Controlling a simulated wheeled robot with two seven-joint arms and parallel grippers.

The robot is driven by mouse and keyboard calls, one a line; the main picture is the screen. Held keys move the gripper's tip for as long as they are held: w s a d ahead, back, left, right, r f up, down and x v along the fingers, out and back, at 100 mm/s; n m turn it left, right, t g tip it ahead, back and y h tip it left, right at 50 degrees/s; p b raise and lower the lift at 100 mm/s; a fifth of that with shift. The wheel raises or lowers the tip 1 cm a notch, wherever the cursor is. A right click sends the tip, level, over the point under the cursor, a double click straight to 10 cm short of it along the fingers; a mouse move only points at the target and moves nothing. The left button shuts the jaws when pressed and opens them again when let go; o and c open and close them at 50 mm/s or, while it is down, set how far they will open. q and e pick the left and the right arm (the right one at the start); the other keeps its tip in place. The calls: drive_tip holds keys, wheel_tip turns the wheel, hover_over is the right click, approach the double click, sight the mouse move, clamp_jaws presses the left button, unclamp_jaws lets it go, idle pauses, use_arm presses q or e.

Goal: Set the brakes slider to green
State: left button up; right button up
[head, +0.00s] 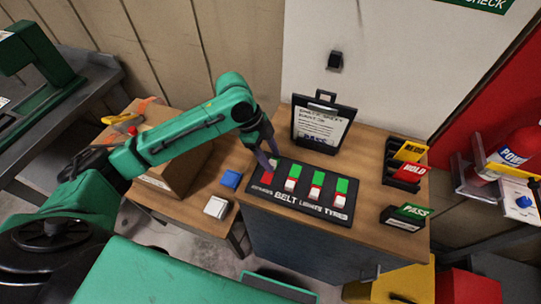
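A black slider board (302,191) lies on the wooden table, with a row of sliders, each with a green part above a red part. Its front lettering is small; BELT and TYRES read clearly. The leftmost slider (267,178), over a label that seems to read brakes, shows red at the bottom and a bit of green at the top. Its knob is hidden or too small to make out. The other sliders show white knobs low on their tracks. My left gripper (267,158) is at the leftmost slider, fingers pointing down and apart. Contact cannot be told. My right gripper is not in view.
A black-framed clipboard sign (320,128) stands behind the board. A rack with yellow and red HOLD cards (408,172) and a green PASS card holder (405,217) stand right. A cardboard box (180,170), blue block (230,180) and white block (216,207) are left.

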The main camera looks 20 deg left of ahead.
use_arm(q)
drive_tip(key=shift+r, duration=0.1)
drive_tip(key=b+v, duration=0.1)
drive_tip(key=v, duration=1.3)
drive_tip(key=shift+r+b, duration=0.15)
drive_tip(key=shift+b, duration=0.2)
